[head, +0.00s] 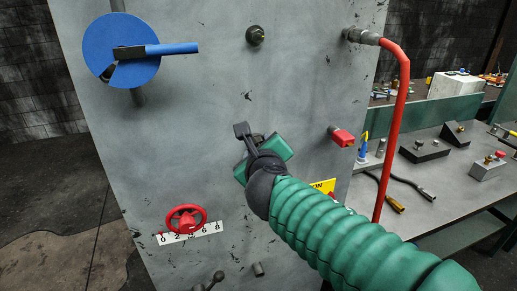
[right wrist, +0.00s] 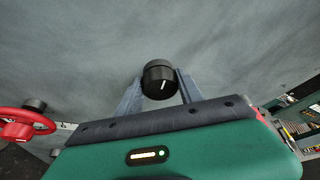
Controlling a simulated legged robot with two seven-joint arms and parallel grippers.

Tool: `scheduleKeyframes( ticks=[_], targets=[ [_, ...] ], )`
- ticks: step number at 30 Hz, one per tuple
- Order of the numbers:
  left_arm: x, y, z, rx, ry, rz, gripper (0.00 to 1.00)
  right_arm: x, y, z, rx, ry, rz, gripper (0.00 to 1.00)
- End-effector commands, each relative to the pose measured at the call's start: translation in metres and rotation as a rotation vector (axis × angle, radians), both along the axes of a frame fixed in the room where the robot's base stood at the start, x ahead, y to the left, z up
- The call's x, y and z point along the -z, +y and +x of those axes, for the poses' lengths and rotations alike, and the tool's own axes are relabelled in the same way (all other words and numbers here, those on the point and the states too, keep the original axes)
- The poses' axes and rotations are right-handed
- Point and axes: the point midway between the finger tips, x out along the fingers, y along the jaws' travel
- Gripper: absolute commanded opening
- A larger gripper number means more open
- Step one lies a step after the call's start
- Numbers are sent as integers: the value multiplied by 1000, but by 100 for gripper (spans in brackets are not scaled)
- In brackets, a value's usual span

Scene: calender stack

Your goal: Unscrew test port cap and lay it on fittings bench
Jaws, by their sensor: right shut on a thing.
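The test port cap (right wrist: 159,82) is a short black cylinder with a white line on its face. In the right wrist view it sits between the two grey fingers of my right gripper (right wrist: 159,90), which is shut on it. In the head view my right gripper (head: 246,132) is in front of the middle of the grey panel (head: 215,95), and its own body largely hides the cap. I cannot tell whether the cap still touches the panel. The fittings bench (head: 440,210) is at the right. My left gripper is not in view.
The panel carries a blue disc with a handle (head: 122,50), a red handwheel (head: 186,218), a red-handled valve (head: 341,136) and a red hose (head: 403,105).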

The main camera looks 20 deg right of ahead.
Motion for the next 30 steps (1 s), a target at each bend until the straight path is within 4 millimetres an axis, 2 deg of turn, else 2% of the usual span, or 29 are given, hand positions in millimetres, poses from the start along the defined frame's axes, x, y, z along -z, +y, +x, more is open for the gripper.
scheduleKeyframes(
  ticks=[7, 16, 23, 30],
  targets=[
    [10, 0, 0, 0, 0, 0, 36, 4, 0, 0, 2, -1, -166, 8],
    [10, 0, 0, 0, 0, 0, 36, 3, 0, 0, 1, -2, -187, 8],
    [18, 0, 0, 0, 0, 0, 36, 5, 0, 0, 0, -9, -356, 8],
    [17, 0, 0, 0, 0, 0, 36, 3, 0, 0, 1, -10, -371, 8]
  ],
)
